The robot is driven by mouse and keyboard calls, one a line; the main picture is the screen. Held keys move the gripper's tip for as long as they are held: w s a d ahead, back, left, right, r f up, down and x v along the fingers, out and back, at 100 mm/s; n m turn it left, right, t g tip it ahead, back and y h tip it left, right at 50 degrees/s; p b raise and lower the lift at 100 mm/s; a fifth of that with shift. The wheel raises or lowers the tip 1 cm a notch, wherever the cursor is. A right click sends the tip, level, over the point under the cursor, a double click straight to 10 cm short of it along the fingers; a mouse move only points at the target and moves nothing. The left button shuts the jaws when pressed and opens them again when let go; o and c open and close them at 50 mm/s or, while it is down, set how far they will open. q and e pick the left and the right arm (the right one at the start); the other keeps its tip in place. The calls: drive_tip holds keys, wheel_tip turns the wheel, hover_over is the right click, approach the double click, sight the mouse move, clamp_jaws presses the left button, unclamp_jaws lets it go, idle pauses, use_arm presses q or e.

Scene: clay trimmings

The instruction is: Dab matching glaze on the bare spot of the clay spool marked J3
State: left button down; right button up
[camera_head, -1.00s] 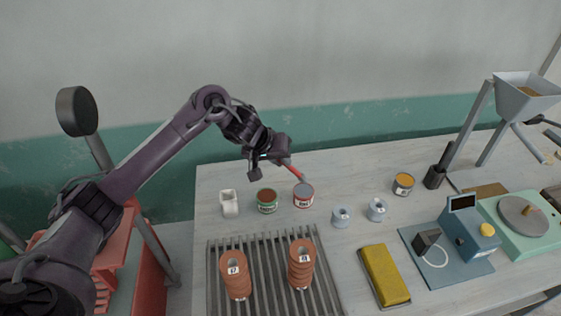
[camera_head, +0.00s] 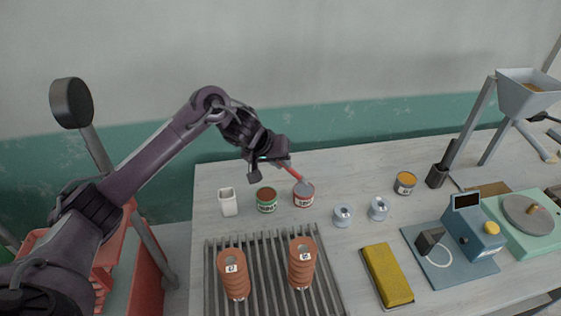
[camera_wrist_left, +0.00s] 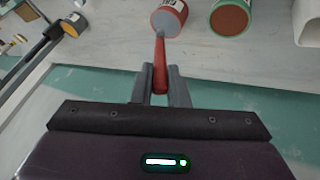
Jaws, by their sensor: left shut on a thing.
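My left gripper (camera_head: 283,163) is shut on a red-handled brush (camera_head: 296,174); the brush also shows between the fingers in the left wrist view (camera_wrist_left: 160,68). The brush's lower end is at the mouth of a red can (camera_head: 304,196) of grey glaze; whether it dips in is unclear. A green can (camera_head: 266,201) of red-brown glaze stands just left. Two ribbed brown clay spools stand on a slatted rack, one left (camera_head: 234,280) and one right (camera_head: 301,270). Each has a small white label, too blurred to read surely. No bare spot is discernible. My right gripper is out of view.
A white cup (camera_head: 228,203) stands left of the cans. A yellow block (camera_head: 387,275), a blue device (camera_head: 473,235) and a green scale (camera_head: 525,222) fill the right side.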

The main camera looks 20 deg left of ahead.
use_arm(q)
drive_tip(key=shift+f, duration=0.6)
idle(0.8)
drive_tip(key=shift+r, duration=0.1)
wheel_tip(320, 180, up, 2)
drive_tip(key=shift+r+p, duration=0.1)
drive_tip(key=shift+p, duration=1.15)
wheel_tip(320, 180, up, 5)
drive_tip(key=p, duration=0.6)
drive_tip(key=shift+f, duration=0.2)
